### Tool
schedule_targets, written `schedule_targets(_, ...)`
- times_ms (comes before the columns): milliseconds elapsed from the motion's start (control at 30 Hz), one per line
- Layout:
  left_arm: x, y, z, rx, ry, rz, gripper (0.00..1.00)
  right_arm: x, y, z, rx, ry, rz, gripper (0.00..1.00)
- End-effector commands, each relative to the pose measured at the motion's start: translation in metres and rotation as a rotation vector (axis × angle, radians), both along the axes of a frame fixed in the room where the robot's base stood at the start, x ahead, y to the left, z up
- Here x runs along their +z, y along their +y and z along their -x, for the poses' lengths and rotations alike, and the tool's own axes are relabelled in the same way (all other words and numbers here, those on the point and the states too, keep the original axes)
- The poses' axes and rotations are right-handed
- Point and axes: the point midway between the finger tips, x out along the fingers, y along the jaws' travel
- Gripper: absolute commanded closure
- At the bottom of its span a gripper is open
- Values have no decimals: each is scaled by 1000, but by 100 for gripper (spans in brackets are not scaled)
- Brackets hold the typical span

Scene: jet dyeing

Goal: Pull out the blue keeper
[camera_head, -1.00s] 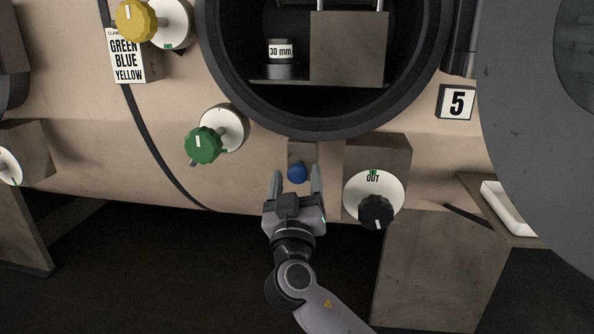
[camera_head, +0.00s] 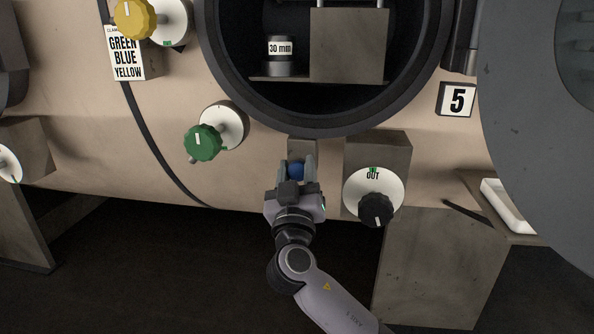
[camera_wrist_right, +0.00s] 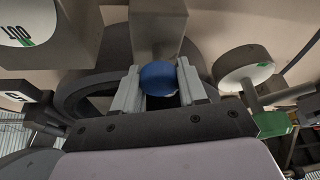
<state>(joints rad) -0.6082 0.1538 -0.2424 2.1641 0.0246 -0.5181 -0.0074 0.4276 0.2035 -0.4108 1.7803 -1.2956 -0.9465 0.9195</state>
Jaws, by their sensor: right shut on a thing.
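The blue keeper (camera_head: 296,170) is a small round blue knob on a grey block (camera_head: 302,150) below the round opening. My right gripper (camera_head: 296,167) has its fingers on either side of the keeper and is shut on it. In the right wrist view the blue keeper (camera_wrist_right: 159,76) sits between the two fingers of my right gripper (camera_wrist_right: 160,88), in front of the grey block. My left gripper is not in view.
A black knob (camera_head: 375,210) on a white dial marked OUT is close on the right. A green knob (camera_head: 203,142) is up to the left. The dark round opening (camera_head: 262,118) is above, and a large grey door (camera_head: 530,120) stands at the right.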

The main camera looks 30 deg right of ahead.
Motion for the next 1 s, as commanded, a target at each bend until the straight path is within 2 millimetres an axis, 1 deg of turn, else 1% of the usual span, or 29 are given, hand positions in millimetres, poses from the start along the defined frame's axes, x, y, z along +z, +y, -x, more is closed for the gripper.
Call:
schedule_targets(100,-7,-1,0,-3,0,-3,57,0,8,8,6,-8,-1,100)
schedule_targets(200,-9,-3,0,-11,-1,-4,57,0,15,17,7,-9,-1,100)
schedule_targets(400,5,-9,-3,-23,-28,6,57,4,19,23,5,-10,2,100)
schedule_targets(567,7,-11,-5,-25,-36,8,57,4,19,23,6,-10,3,100)
schedule_targets(600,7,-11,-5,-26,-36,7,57,4,20,24,6,-10,3,55)
schedule_targets(667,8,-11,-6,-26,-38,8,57,4,19,23,6,-10,3,36)
schedule_targets(700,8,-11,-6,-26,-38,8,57,4,19,23,6,-9,3,33)
schedule_targets(1000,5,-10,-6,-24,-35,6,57,1,19,24,3,-5,1,33)
